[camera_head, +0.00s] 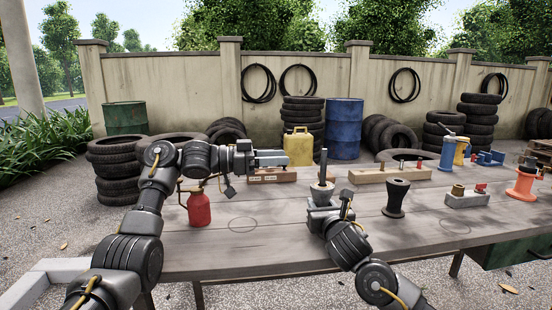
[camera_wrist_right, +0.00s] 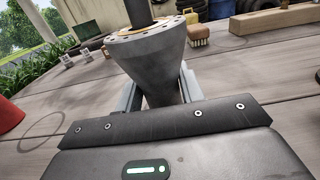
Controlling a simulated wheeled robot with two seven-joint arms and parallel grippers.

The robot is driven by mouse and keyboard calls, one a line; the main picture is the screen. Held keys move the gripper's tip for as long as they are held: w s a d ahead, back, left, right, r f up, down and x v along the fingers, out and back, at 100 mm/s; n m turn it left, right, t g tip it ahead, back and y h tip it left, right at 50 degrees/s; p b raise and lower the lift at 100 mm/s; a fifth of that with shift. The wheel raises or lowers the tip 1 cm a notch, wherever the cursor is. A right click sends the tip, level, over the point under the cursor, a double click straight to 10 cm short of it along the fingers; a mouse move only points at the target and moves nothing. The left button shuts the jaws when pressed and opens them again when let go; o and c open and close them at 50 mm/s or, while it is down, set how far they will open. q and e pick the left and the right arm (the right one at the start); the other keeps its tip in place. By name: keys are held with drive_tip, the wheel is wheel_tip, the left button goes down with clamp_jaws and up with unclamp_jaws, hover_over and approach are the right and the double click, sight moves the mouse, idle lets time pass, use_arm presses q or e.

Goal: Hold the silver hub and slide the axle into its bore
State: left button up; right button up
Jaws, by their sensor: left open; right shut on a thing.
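The silver hub (camera_head: 322,190) is a grey flared cone with a bolt-hole flange and a brass-coloured ring on top. It stands upright in my right gripper (camera_head: 320,204), which is shut on it. In the right wrist view the hub (camera_wrist_right: 150,68) sits between the two fingers (camera_wrist_right: 160,92). The dark axle (camera_head: 324,163) stands upright at the hub's top centre; its lower part (camera_wrist_right: 138,12) appears to enter the bore, but its depth is hidden. My left gripper (camera_head: 284,158) is open and empty, pointing right, a short gap left of the axle.
A labelled wooden block (camera_head: 272,176) lies behind my left gripper, and a long wooden rack (camera_head: 390,174) stands behind right. A black spool (camera_head: 396,199) stands right of the hub. A red can (camera_head: 199,208) is at left. The table's front middle is clear.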

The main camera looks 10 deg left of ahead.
drive_tip(key=shift+r, duration=0.1)
idle(0.3)
drive_tip(key=o, duration=1.4)
drive_tip(key=shift+c, duration=0.2)
